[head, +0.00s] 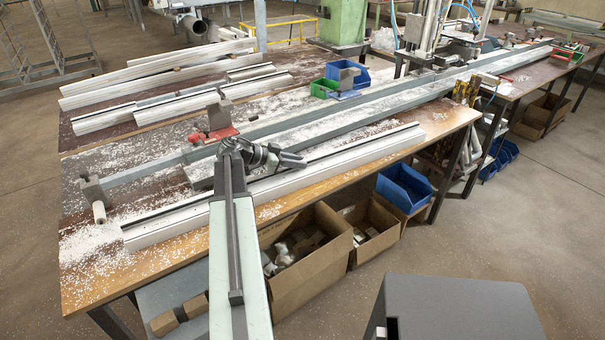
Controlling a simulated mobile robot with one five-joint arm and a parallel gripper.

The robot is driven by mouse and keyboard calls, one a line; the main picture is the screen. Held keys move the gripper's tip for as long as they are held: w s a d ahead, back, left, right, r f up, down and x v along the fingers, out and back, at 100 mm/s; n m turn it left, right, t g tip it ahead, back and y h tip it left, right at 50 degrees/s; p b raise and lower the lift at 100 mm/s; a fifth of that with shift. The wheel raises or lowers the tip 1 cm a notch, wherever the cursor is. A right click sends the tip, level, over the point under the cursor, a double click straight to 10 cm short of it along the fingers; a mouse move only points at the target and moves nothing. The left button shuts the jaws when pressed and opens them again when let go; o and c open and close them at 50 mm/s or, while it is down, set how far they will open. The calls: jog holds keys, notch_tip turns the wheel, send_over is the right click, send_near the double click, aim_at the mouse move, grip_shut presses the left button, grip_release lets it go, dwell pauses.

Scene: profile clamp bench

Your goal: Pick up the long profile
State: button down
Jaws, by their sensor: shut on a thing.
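The long profile (345,163) is a white bar with a dark groove along its top. In the head view it runs along the bench's front edge, from lower left to upper right. My arm crosses in front of it and hides a short stretch near its left part. My gripper (292,160) is at the profile's rear upper edge, left of its middle, and is shut on it. The contact of the fingers is small and hard to make out. I cannot tell whether the profile is clear of the bench top.
A grey clamp rail (400,98) runs behind the profile, with a red clamp (213,133) near my wrist. Shorter white profiles (215,97) lie farther back. White shavings cover the bench (180,262).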

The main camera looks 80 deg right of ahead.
jog(key=shift+r, duration=0.1)
notch_tip(320, 180, up, 10)
jog(key=p, duration=1)
jog(key=shift+s, duration=0.1)
